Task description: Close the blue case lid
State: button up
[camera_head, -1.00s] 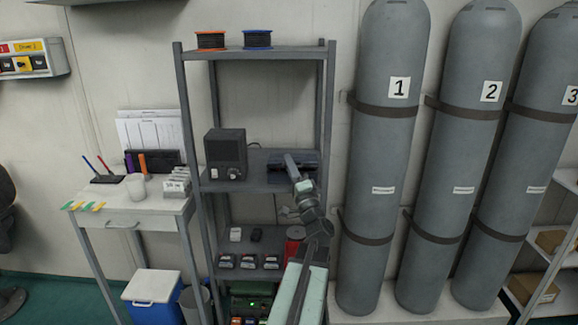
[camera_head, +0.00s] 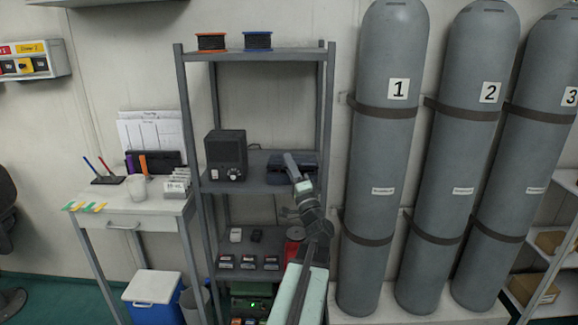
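A dark blue case (camera_head: 276,174) sits on the right part of the rack's middle shelf. My arm crosses in front of it, so part of it is hidden, and I cannot tell how far its lid stands open. My gripper (camera_head: 291,163) is at the case in the picture, overlapping its middle. The gripper is small and seen from behind; I cannot tell whether its fingers are open or shut, or whether it touches the case.
A dark box with knobs (camera_head: 226,156) stands left of the case. A red can (camera_head: 292,249) with a grey round end sits on the lower shelf, close beside my arm. Rack posts (camera_head: 327,120) and grey cylinders (camera_head: 384,150) bound the right. A blue cooler (camera_head: 165,312) stands on the floor.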

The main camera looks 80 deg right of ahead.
jog(key=s+a+f+b, duration=0.2)
jog(key=s+f+b, duration=0.2)
jog(key=f+b, duration=0.4)
dwell(0.6)
dwell(0.4)
